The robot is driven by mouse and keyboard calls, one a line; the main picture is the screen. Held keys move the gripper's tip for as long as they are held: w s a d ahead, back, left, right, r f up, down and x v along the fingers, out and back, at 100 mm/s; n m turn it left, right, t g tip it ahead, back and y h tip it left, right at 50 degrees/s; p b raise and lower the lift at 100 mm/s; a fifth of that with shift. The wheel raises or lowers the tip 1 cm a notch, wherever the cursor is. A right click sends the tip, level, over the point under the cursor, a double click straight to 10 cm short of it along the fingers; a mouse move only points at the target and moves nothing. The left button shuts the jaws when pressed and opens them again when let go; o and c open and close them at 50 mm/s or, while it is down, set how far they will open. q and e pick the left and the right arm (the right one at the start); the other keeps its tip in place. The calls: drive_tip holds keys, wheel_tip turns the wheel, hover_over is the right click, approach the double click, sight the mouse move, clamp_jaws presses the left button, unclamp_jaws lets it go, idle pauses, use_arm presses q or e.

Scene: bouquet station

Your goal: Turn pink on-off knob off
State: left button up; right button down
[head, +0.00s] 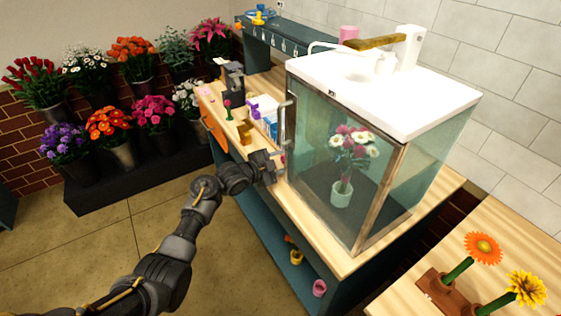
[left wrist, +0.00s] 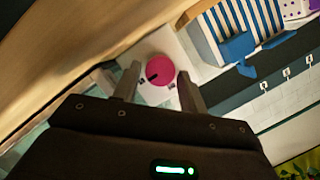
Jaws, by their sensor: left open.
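The round pink knob (left wrist: 158,68) sits on a white plate in the left wrist view. A short black mark shows on its face, toward the lower left. My left gripper (left wrist: 158,92) is open, with one finger on each side of the knob's lower part in that view; I cannot tell whether they touch it. In the head view my left gripper (head: 274,166) is beside the front left corner of the glass case (head: 375,170). My right gripper is not in view.
The glass case holds a vase (head: 342,192) of flowers. The wooden counter (head: 330,238) runs below it. Small items and a blue-white box (head: 266,112) stand behind my gripper. Flower buckets (head: 118,148) line the left wall. Floor at left is clear.

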use_arm(q)
drive_tip(key=c, duration=0.7)
